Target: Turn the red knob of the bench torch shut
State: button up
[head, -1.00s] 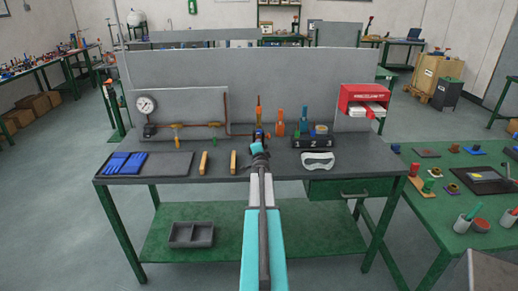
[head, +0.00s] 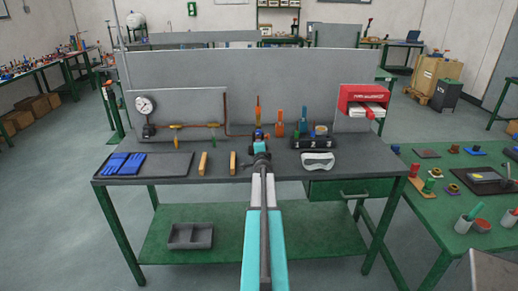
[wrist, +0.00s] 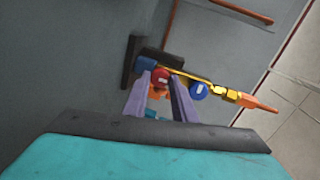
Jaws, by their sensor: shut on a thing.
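The bench torch (wrist: 232,97) lies across the upper middle of the wrist view, with brass parts and an orange tip pointing right. Its red knob (wrist: 160,77) sits between the two fingertips of my gripper (wrist: 161,80). My gripper is shut on the red knob. A blue knob (wrist: 198,91) is just right of the right finger, outside the grip. In the head view my gripper (head: 260,146) is over the back middle of the bench. The blue knob (head: 258,134) shows just beyond it, and the red knob is hidden or too small to tell there.
The dark bench top (head: 280,175) holds blue gloves (head: 126,162) at the left, wooden blocks (head: 203,163) left of my arm and goggles (head: 318,160) at the right. A gauge (head: 144,105) with copper pipe stands at the back left. A red box (head: 364,99) hangs at the back right.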

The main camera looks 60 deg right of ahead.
jog(key=shift+s+d, duration=0.15)
jog(key=shift+s, duration=0.05)
jog(key=o, duration=1)
jog(key=shift+w, duration=0.1)
jog(key=shift+a, duration=0.2)
jog(key=shift+b+v, duration=0.4)
jog(key=shift+v, duration=6.4)
